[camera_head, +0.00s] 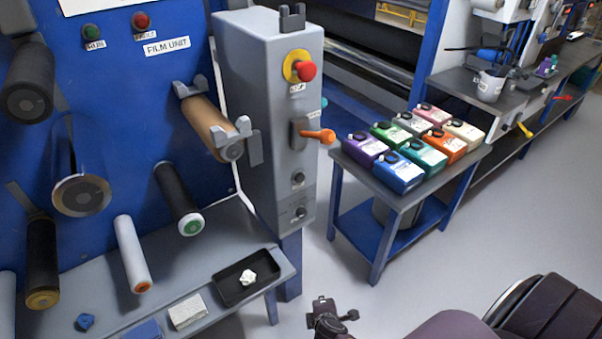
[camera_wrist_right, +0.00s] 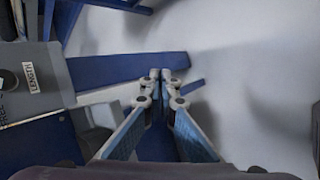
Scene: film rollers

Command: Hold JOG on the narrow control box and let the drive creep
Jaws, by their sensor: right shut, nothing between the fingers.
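The narrow control box (camera_head: 257,100) is a tall grey cabinet beside the blue film unit panel. Its front has a red emergency knob on a yellow ring (camera_head: 303,68), an orange rotary handle (camera_head: 317,135) and two small dark controls, an upper one (camera_head: 298,179) and a lower one (camera_head: 300,212). Their labels are too small to read, so I cannot tell which is JOG. My right gripper (camera_head: 326,311) is low in front of the box, right of the bench and apart from the controls. In the right wrist view its fingertips (camera_wrist_right: 160,76) meet, with nothing between them. My left gripper is out of view.
Left of the box, the film unit (camera_head: 185,65) carries several rollers. Below, a grey bench (camera_head: 215,260) holds a black tray (camera_head: 246,277) with a crumpled white piece. A blue-legged table (camera_head: 420,194) with several coloured containers stands right of the box. The floor between is clear.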

